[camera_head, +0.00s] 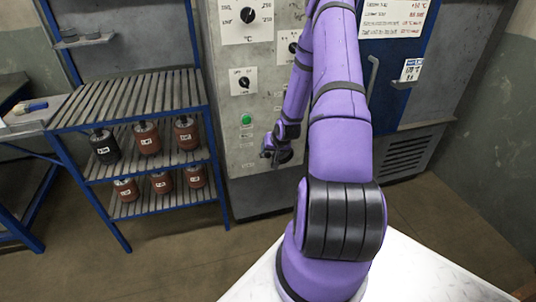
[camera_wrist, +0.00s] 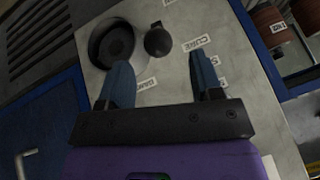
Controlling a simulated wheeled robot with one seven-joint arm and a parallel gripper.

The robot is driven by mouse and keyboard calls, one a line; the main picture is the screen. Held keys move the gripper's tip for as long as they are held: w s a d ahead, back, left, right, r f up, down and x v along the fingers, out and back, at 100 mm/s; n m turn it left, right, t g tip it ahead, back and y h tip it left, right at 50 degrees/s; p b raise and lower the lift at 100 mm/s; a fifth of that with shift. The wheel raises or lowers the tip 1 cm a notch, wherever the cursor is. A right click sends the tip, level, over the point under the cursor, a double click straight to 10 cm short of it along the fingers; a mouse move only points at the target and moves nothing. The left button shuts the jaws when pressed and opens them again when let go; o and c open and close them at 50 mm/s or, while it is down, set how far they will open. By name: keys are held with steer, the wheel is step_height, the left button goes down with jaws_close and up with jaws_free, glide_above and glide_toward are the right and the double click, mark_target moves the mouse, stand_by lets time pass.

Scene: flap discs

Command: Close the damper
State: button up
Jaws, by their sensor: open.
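My gripper (camera_wrist: 163,78) is open, its two blue fingers apart and pointing at the light grey control panel (camera_wrist: 185,18), with nothing between them. Small white labels are near the fingers, too blurred to read surely. In the head view my gripper (camera_head: 270,152) is at the panel's lower part and hides what is behind it.
The cabinet front (camera_head: 222,60) carries a large dial (camera_head: 247,15), a smaller dial (camera_head: 244,82) and a green button (camera_head: 246,118). A slatted rack (camera_head: 130,100) with several labelled pots stands left. A blue door with a grey handle (camera_head: 373,78) is right of my arm.

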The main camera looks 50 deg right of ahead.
steer(key=v, duration=0.4)
steer(key=shift+r, duration=0.15)
stand_by(0.4)
